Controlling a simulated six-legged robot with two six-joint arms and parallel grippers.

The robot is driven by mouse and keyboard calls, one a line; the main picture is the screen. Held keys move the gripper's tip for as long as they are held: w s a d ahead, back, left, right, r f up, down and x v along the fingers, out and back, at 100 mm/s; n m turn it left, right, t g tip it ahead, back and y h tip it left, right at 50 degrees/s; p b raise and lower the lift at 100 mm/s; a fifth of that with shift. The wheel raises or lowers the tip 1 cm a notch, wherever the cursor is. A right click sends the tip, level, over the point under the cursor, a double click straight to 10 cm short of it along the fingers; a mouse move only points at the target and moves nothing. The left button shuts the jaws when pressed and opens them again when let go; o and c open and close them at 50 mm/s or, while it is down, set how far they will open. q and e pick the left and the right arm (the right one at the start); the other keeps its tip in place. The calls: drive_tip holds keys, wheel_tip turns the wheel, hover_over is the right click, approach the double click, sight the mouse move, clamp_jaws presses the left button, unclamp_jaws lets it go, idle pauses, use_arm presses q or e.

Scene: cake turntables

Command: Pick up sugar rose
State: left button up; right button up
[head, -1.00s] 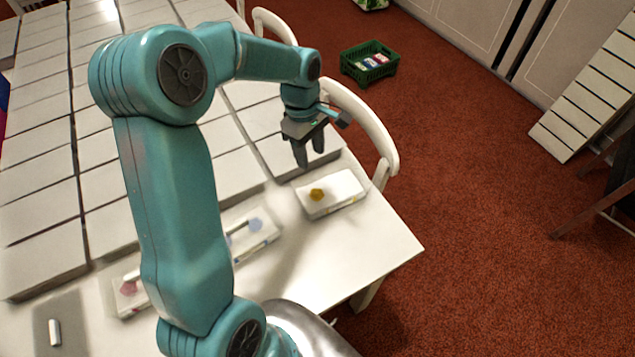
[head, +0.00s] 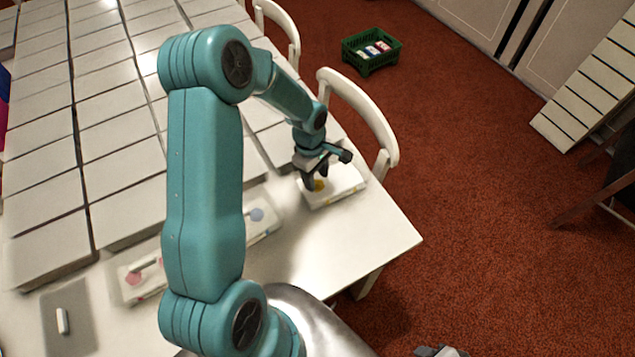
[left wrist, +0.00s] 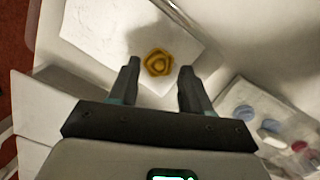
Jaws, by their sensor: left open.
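The sugar rose (head: 319,186) is a small yellow-brown rose on a white tray (head: 345,188) near the table's right edge. In the left wrist view the rose (left wrist: 158,62) shows between the two fingertips. My left gripper (head: 316,180) is open, pointing down over the rose, with a finger on either side of it in the picture. I cannot tell whether the fingertips touch it or how far down they reach. A grey part at the bottom edge of the head view may be my right gripper (head: 440,351); its jaws cannot be made out.
A long tray (head: 130,288) with pink and blue pieces lies to the left, partly behind my arm. Grey slabs (head: 125,210) cover much of the table. White chairs (head: 375,115) stand beyond the right edge. A green crate (head: 370,62) is on the red floor.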

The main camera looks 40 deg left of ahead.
use_arm(q)
wheel_tip(320, 180, down, 2)
drive_tip(key=shift+f, duration=0.1)
drive_tip(key=shift+d, duration=0.1)
drive_tip(key=shift+c, duration=0.3)
drive_tip(key=c, duration=0.7)
